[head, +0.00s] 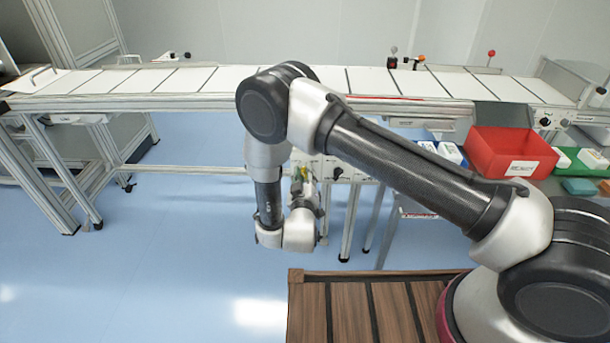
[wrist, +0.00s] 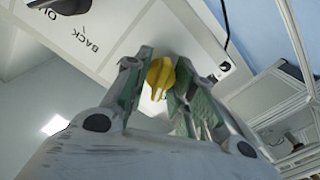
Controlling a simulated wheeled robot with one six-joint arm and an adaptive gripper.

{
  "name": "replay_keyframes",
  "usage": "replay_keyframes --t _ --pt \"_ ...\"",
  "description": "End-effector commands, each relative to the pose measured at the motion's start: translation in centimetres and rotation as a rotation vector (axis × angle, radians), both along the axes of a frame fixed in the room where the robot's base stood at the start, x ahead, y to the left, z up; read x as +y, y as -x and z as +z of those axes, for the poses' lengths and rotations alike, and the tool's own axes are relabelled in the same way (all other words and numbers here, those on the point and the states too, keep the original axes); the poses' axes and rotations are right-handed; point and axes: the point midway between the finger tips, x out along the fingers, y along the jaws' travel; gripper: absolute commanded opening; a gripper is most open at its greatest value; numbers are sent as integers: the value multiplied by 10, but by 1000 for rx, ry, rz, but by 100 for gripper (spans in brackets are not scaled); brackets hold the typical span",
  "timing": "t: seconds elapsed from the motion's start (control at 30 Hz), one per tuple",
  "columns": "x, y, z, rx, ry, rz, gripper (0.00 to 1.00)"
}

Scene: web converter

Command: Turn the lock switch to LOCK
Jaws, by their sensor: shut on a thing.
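The lock switch is a yellow knob (wrist: 160,77) on a white panel (wrist: 112,62) in the wrist view. My gripper (wrist: 158,92) is shut on it, with one green-lined finger on each side of the knob. No LOCK lettering is readable, so I cannot tell which position the knob points to. In the head view my gripper (head: 301,178) is at the front of the conveyor frame, largely behind my own wrist. Only a small yellow-green patch shows there.
A black knob (wrist: 64,4) with BACK lettering sits at upper left in the wrist view. A smaller dark knob (wrist: 225,67) is to the right. In the head view, the conveyor (head: 175,80) spans the back, with a red bin (head: 510,155) at right.

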Motion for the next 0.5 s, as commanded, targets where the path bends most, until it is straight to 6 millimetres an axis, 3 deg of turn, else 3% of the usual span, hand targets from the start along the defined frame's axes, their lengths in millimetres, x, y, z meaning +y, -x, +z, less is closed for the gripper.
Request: replay_keyframes --t 0.5 --pt "1 1 -1 11 290 1 1"
